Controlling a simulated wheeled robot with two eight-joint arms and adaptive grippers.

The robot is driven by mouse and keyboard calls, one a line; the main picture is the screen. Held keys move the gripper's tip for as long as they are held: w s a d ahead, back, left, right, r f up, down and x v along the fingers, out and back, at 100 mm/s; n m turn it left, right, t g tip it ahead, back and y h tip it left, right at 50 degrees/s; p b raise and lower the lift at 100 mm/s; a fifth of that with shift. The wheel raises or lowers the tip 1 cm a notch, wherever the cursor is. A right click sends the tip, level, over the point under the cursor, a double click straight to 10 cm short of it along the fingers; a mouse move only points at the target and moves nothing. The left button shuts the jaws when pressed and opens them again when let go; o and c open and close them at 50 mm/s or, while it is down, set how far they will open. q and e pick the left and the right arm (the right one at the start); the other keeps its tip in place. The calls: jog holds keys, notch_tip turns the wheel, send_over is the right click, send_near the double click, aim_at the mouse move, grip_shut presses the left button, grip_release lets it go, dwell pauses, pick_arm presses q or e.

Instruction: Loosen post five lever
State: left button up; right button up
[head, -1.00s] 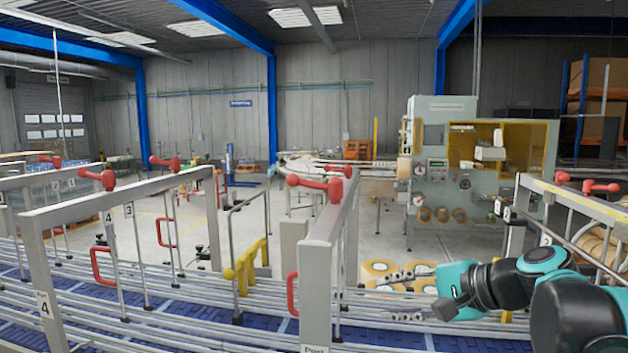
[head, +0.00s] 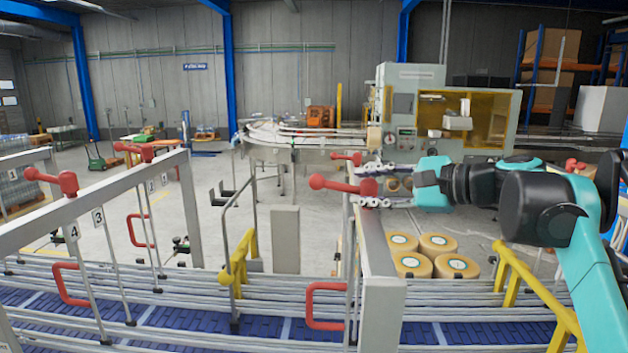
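A red lever (head: 337,185) with a round knob at its left end sits on top of a grey post frame (head: 383,310) at centre right. No number is readable on this post. My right gripper (head: 361,185) comes in from the right at the lever's height. It is open, with one finger showing above and one below the lever's hub end. I cannot tell whether either finger touches the lever. My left gripper is out of view.
A second red lever (head: 346,158) stands just behind. Red levers (head: 50,180) top the frame at left, marked 4 and 3. A blue conveyor (head: 180,322) with rails crosses the front. Tape rolls (head: 456,266) and a yellow rail (head: 540,300) lie at right.

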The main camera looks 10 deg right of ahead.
aim_at(343, 187)
jog(key=x, duration=0.7)
jog(key=shift+w+a+p, duration=0.1)
jog(key=shift+w+p, duration=0.05)
jog(key=shift+p, duration=0.25)
jog(key=shift+s, duration=0.2)
jog(key=shift+w, duration=0.1)
grip_shut()
